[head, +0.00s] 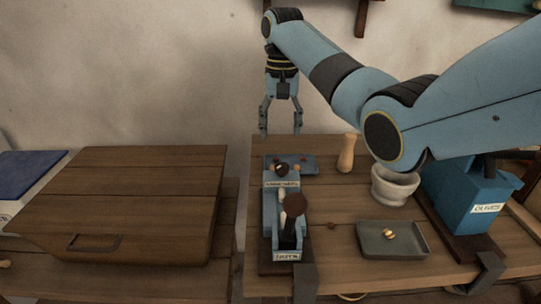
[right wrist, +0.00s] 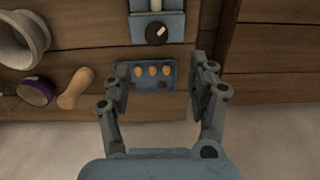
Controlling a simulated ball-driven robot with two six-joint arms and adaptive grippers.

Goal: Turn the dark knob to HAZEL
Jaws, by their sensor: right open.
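The dark knob (right wrist: 156,33) is a round disc with a pale mark towards its upper right in the right wrist view. The knob shows small in the head view (head: 281,168). I cannot read HAZEL on any label. My right gripper (head: 281,130) hangs fingers down, open and empty, behind the device. In the right wrist view its fingers (right wrist: 163,72) flank a small blue tray, with the knob beyond them. My left gripper is not in view.
The blue tray (right wrist: 171,83) holds three light brown nuts. A wooden pestle (head: 347,153) and a pale mortar (head: 394,187) stand right of it. A grey tray (head: 372,247), a blue box (head: 465,190) and a large wooden chest (head: 125,195) flank the device.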

